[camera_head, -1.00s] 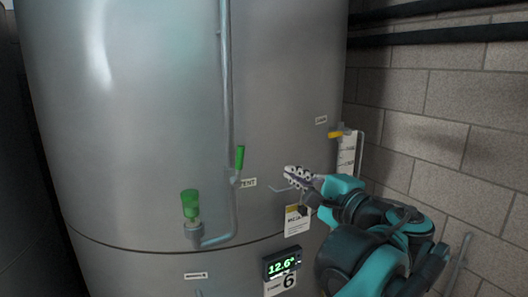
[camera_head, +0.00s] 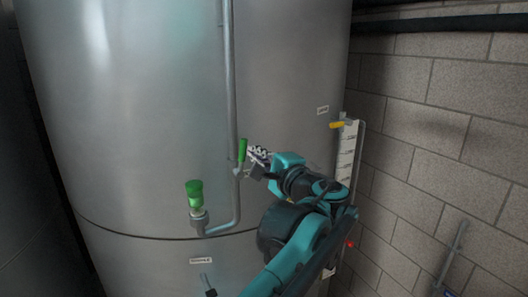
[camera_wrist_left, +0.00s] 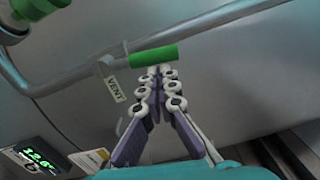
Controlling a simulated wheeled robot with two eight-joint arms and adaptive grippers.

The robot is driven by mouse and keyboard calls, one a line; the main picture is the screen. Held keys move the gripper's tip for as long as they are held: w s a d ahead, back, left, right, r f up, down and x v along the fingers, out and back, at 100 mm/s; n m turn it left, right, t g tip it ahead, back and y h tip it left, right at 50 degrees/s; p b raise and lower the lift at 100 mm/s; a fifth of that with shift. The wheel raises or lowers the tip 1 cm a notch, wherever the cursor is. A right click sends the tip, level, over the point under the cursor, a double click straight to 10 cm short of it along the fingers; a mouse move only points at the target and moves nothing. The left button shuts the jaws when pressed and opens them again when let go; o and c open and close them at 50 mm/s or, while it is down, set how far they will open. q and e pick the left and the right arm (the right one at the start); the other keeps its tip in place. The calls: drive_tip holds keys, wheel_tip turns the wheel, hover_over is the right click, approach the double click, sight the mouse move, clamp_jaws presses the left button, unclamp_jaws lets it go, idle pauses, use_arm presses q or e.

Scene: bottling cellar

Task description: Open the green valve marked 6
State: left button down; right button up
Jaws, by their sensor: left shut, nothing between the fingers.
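The green valve handle (camera_head: 242,150) stands upright on the thin pipe up the front of the steel tank. In the left wrist view the green handle (camera_wrist_left: 153,57) lies across the picture, beside a small tag reading VENT (camera_wrist_left: 115,89). My left gripper (camera_head: 257,153) is just right of the handle, its fingers shut and empty. In the left wrist view the fingertips (camera_wrist_left: 155,74) meet right at the handle's edge; I cannot tell whether they touch it. The plate with the 6 is hidden behind my arm. My right gripper is not in view.
A green-capped fitting (camera_head: 195,194) sits on the pipe's lower left end. A yellow-handled valve (camera_head: 337,125) and a white level gauge (camera_head: 346,160) are at the tank's right. A lit display (camera_wrist_left: 38,157) shows low left. The block wall (camera_head: 440,110) bounds the right.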

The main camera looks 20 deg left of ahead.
use_arm(q)
drive_tip(key=shift+w+f, duration=0.1)
drive_tip(key=shift+w, duration=0.15)
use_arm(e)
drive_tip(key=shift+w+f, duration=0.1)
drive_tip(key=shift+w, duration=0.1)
use_arm(q)
drive_tip(key=shift+s+a+r, duration=0.3)
drive_tip(key=shift+s+a, duration=0.2)
drive_tip(key=shift+s, duration=0.15)
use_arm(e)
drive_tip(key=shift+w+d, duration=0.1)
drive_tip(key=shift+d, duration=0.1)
